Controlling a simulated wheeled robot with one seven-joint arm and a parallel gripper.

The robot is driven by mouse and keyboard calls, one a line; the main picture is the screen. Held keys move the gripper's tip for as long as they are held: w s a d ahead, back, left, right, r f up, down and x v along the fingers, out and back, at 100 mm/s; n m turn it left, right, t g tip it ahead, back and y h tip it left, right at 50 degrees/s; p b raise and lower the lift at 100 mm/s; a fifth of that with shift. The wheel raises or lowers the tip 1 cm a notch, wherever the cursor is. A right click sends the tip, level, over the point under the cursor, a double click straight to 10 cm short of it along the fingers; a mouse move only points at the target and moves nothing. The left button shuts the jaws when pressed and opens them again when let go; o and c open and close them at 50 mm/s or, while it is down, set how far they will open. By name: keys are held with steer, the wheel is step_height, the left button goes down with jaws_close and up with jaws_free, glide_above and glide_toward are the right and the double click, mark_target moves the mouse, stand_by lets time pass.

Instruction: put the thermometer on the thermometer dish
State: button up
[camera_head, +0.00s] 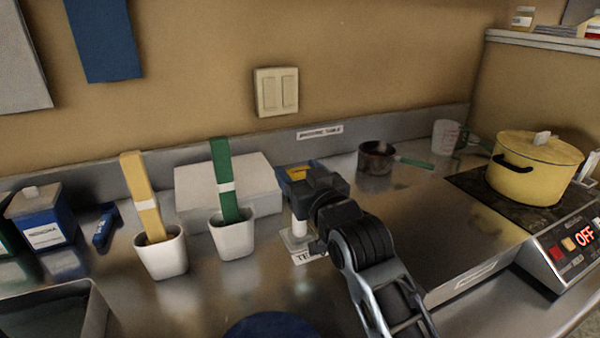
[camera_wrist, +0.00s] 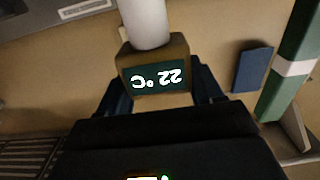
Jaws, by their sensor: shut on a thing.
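The thermometer (camera_wrist: 155,78) has a tan head with a dark display reading 22 °C, upside down in the wrist view, and a thick white stem. My gripper (camera_wrist: 158,92) is shut on its head, with a dark blue finger on each side. In the head view my gripper (camera_head: 308,186) is over the steel counter, and the white stem (camera_head: 299,228) points down below it. A small pale dish (camera_head: 294,241) is right under the stem, behind a label starting "TE". I cannot tell whether the stem touches the dish. My gripper and arm hide part of both.
White cups with a yellow strip (camera_head: 165,255) and a green strip (camera_head: 232,238) stand left of my gripper. A white box (camera_head: 200,185) is behind them. A saucepan (camera_head: 376,158), measuring jug (camera_head: 446,136) and yellow pot (camera_head: 535,165) on a hob stand to the right.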

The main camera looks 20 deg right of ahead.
steer(key=shift+f, duration=0.1)
steer(key=o, duration=1.6)
steer(key=shift+s, duration=0.2)
steer(key=s+b, duration=0.1)
steer(key=s, duration=1)
steer(key=shift+s, duration=0.35)
